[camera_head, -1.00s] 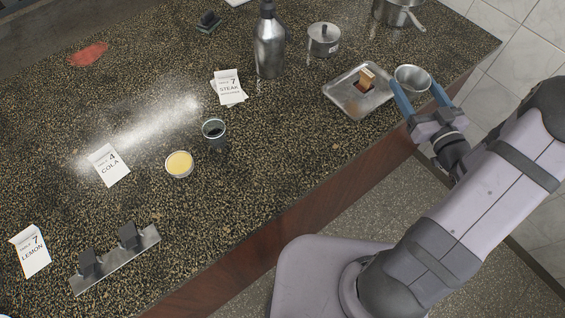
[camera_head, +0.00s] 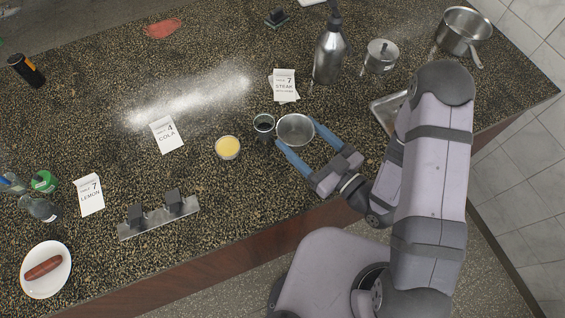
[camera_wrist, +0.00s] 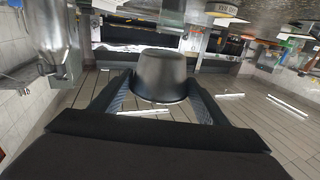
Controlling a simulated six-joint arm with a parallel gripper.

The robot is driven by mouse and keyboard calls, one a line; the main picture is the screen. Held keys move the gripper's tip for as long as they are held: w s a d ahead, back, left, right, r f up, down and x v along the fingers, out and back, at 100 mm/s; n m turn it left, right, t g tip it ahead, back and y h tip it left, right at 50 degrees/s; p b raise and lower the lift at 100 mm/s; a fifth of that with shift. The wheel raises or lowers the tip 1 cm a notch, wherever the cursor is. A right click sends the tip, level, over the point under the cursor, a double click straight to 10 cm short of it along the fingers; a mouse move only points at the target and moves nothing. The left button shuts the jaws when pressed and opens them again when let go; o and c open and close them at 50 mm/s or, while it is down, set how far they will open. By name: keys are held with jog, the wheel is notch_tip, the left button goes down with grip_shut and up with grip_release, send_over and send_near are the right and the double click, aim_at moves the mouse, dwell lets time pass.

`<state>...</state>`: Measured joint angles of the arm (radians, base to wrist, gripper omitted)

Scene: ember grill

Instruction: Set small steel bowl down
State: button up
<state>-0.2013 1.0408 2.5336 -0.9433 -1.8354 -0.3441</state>
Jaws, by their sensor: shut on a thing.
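The small steel bowl (camera_head: 295,129) is in my gripper, over the front middle part of the counter in the head view. My gripper (camera_head: 298,134) is shut on it, with one blue finger on each side of the bowl. In the wrist view, which looks upside down, the bowl (camera_wrist: 163,75) sits between the two fingers (camera_wrist: 160,95), and its base looks clear of the counter. The height of the gap is hard to tell. The counter (camera_head: 235,190) is dark and speckled.
A dark drink cup (camera_head: 264,123) stands close to the bowl's left, and a yellow sauce bowl (camera_head: 228,147) is further left. The steak card (camera_head: 284,84) and steel bottle (camera_head: 329,55) are behind. A metal tray (camera_head: 384,112) is partly hidden by my arm. Bare counter lies in front.

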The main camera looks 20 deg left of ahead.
jog(key=shift+n+g+y, duration=0.3)
jog(key=shift+n+g, duration=0.1)
jog(key=shift+g, duration=0.3)
jog(key=s+f+b, duration=0.1)
jog(key=s+a+f+b, duration=0.1)
jog(key=f+b, duration=0.1)
jog(key=s+a+f+b, duration=0.1)
jog(key=f+b, duration=0.1)
jog(key=shift+s+f, duration=0.15)
jog(key=shift+s, duration=0.25)
jog(key=shift+f, duration=0.15)
jog(key=shift+f+p, duration=0.35)
jog(key=shift+f, duration=1.7)
jog(key=shift+f, duration=0.15)
jog(key=o, duration=1.1)
jog(key=shift+c, duration=0.2)
jog(key=shift+d, duration=0.15)
